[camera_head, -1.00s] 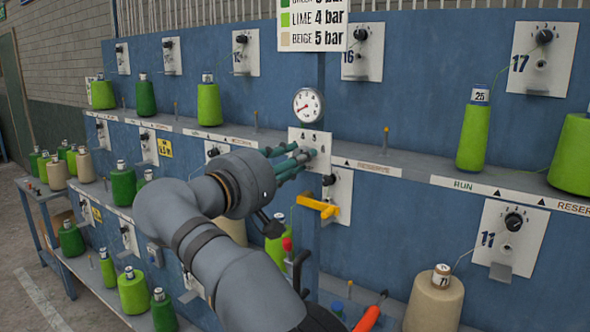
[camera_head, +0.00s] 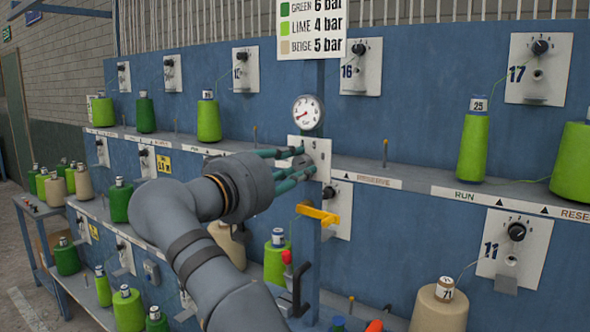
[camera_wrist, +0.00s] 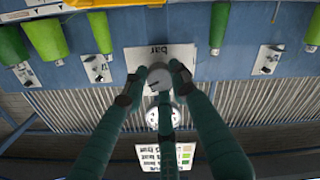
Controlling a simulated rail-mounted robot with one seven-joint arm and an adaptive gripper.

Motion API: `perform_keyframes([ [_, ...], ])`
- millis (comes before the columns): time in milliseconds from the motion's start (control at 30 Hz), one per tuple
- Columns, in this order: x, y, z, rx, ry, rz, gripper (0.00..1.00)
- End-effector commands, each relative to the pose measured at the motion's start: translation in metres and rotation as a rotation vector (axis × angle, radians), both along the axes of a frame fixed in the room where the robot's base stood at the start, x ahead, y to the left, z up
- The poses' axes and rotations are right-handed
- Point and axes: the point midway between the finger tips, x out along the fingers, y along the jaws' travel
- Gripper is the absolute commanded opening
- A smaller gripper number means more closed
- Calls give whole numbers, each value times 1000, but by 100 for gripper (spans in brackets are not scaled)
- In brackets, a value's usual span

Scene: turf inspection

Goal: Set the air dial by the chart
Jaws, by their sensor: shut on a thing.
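The air dial is a round grey knob (camera_wrist: 158,78) on a white plate (camera_head: 323,150) marked "bar" in the wrist view, where the picture is upside down. My gripper (camera_head: 303,164) has three green fingers around the knob and is shut on it; the fingers hide part of the knob and scale. A "5" shows on the plate. A round white pressure gauge (camera_head: 308,111) hangs just above, its needle toward the lower left; its reading is too small to tell. The chart (camera_head: 312,30) above reads green 6 bar, lime 4 bar, beige 5 bar.
A yellow handle (camera_head: 318,213) sticks out just below the plate. Lime cones stand on the shelf, including one labelled 25 (camera_head: 474,145) at right. A beige cone (camera_head: 438,306) stands lower right. Smaller knob plates, such as 17 (camera_head: 540,68) and 11 (camera_head: 515,247), line the blue panel.

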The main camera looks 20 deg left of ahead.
Motion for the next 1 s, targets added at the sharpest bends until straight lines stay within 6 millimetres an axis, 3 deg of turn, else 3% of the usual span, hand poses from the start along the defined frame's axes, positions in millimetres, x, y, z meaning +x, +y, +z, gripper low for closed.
perform_keyframes([
  [33, 0, 0, -7, 17, 11, -3, 1],
  [600, 0, 1, -7, 44, 2, -2, 1],
  [633, 0, 1, -7, 44, 3, -1, 28],
  [1000, 0, 1, -4, 42, -4, 0, 46],
])
